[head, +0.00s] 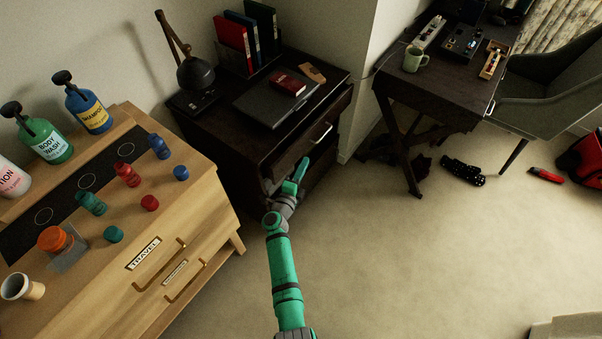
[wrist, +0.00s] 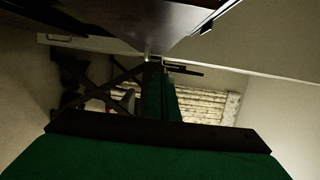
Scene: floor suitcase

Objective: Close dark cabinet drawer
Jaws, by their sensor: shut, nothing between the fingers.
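The dark cabinet (head: 215,128) stands against the wall in the middle of the head view. Its upper drawer (head: 295,152), with a pale metal handle (head: 320,133), appears to stick out a little past the cabinet top. My green gripper (head: 301,172) is shut and empty, at the cabinet's front just below the drawer's front edge. Whether it touches the drawer cannot be told. In the wrist view my closed fingers (wrist: 160,85) point away under a dark wooden surface (wrist: 150,20), probably part of the cabinet. The lower cabinet front is partly hidden by my gripper.
A lamp (head: 195,72), binders (head: 240,42), a laptop (head: 270,105) and a red book (head: 288,84) rest on the cabinet. A light wood dresser (head: 150,255) stands left, a dark desk (head: 440,78) right. The carpet (head: 400,250) in front is clear.

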